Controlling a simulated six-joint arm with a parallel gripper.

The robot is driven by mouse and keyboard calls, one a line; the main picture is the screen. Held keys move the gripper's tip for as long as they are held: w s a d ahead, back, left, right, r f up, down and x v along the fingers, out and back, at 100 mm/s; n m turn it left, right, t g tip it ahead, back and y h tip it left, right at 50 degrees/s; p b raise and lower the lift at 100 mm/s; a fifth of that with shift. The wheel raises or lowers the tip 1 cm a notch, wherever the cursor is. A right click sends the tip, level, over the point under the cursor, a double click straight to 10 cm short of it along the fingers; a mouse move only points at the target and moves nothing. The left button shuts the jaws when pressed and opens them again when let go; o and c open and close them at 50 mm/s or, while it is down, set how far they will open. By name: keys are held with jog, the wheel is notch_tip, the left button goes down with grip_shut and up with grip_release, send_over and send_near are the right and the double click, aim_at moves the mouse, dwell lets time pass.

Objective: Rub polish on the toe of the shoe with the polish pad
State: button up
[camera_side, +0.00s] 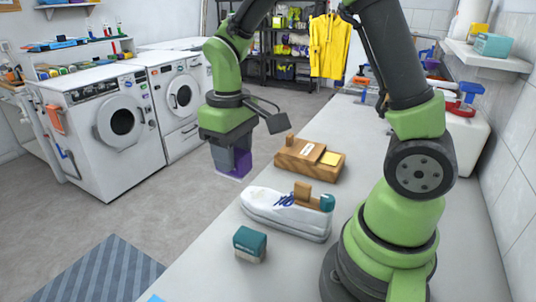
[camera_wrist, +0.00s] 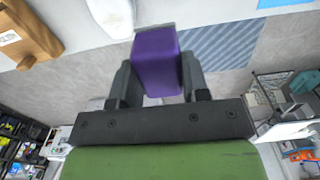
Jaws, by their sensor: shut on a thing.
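A white shoe (camera_side: 272,218) with blue laces, a wooden insert and a teal heel lies on the light bench, its toe pointing left. My gripper (camera_side: 228,155) is shut on a purple polish pad (camera_side: 239,164) with a pale underside. The pad hangs beyond and left of the shoe's toe in the side view, apart from it. In the wrist view the purple pad (camera_wrist: 158,62) sits between both fingers, and part of the white shoe (camera_wrist: 112,14) shows at the top, cut off by the frame edge.
A wooden box (camera_side: 292,165) with pale cards stands on the bench behind the shoe. A teal-topped brush (camera_side: 250,241) stands in front of the shoe. Washing machines (camera_side: 120,120) stand across the floor. A striped mat (camera_side: 105,275) lies on the floor.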

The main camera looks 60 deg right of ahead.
jog(key=s+d+f+m, duration=0.2)
jog(key=d+m, duration=0.5)
jog(key=d, duration=0.5)
jog(key=s+d+f+m, duration=0.1)
jog(key=d+m, duration=0.5)
jog(key=d, duration=0.7)
jog(key=s+d+f+m, duration=0.1)
jog(key=s+d+m, duration=0.3)
jog(key=s+d, duration=0.3)
jog(key=shift+f+m, duration=0.3)
jog(key=w+a+r+n, duration=0.2)
jog(key=w+a+n, duration=0.3)
jog(key=w+a, duration=0.25)
jog(key=a+r+n, duration=0.1)
jog(key=a+n, duration=0.3)
jog(key=a, duration=0.4)
jog(key=w+a+n, duration=0.1)
jog(key=a+n, duration=0.3)
jog(key=a, duration=0.4)
jog(key=w+a+r+n, duration=0.1)
jog(key=a+n, duration=0.4)
jog(key=a, duration=0.4)
jog(key=shift+w+r, duration=0.15)
jog(key=shift+r, duration=0.15)
